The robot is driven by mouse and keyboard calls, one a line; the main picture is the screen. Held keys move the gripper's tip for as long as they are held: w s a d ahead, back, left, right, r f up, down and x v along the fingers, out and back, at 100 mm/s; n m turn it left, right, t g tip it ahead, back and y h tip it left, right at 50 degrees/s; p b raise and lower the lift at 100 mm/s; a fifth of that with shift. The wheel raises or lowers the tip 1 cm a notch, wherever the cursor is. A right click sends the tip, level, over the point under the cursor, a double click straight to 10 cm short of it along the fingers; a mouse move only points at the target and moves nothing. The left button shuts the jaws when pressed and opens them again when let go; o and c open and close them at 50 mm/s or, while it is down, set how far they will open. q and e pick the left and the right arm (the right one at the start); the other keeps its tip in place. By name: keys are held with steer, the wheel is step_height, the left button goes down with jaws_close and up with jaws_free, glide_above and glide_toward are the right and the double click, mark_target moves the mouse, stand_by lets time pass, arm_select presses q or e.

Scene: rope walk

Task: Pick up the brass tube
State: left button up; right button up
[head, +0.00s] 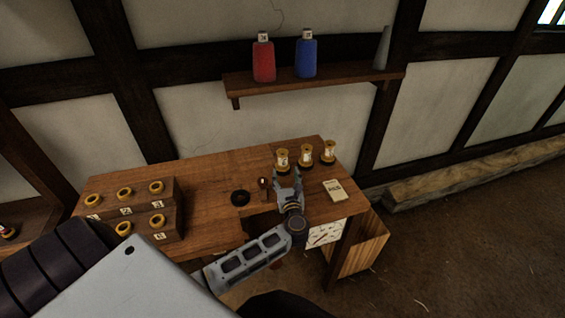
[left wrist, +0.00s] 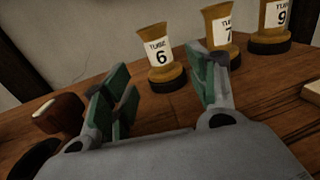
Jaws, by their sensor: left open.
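Three brass-coloured tubes with white labels stand upright on dark bases at the back right of the wooden bench: the left one (head: 282,158), the middle one (head: 306,156) and the right one (head: 329,152). My left gripper (head: 287,177) is open and empty, low over the bench in front of the left tube. In the left wrist view the tube marked 6 shows between and beyond the fingers (left wrist: 163,85), apart from them. My right gripper is out of view.
A stepped wooden rack (head: 170,190) with several brass rings stands at the left. A dark ring (head: 240,197) and a small red-brown object (head: 263,184) lie left of my gripper. A labelled block (head: 333,189) is right. A shelf (head: 330,82) holds red and blue bottles.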

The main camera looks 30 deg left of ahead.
mark_target(283, 163)
arm_select(q)
steer(key=x, duration=0.3)
steer(key=shift+w+a, duration=0.15)
steer(key=shift+w, duration=0.05)
steer(key=shift+w+a, duration=0.2)
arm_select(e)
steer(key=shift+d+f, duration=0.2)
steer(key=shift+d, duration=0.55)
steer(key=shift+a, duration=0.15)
